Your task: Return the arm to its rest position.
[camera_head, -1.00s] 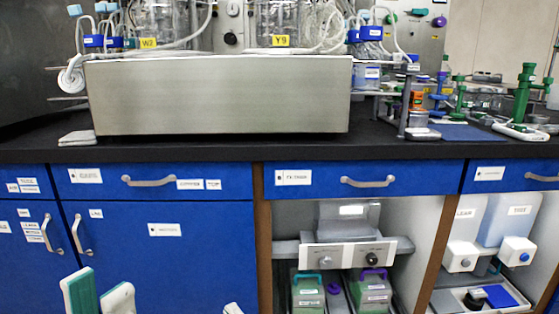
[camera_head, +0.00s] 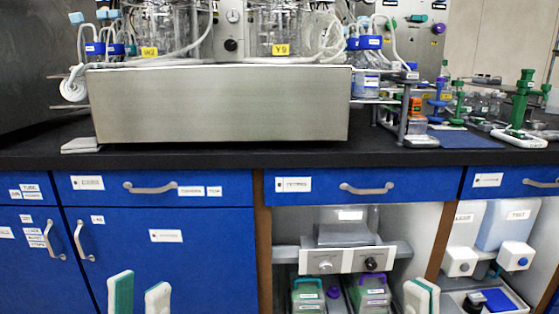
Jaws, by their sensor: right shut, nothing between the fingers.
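My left gripper (camera_head: 138,297) shows at the bottom left, in front of the blue cabinet doors. Its two pale fingertips stand apart with a clear gap, and a teal pad shows on one; nothing is between them. My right gripper (camera_head: 422,296) shows at the bottom right, in front of the open shelf bay. Its pale, green-edged tips are together and hold nothing. The rest of both arms is below the picture. Neither gripper is visibly touching anything.
The black bench top (camera_head: 200,154) runs across, above the blue drawers (camera_head: 230,186). A steel bioreactor base (camera_head: 220,104) stands on it. Green-topped boxes (camera_head: 307,294) and a white-fronted device (camera_head: 345,261) sit in the bay below. Green stands (camera_head: 521,100) are at the right.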

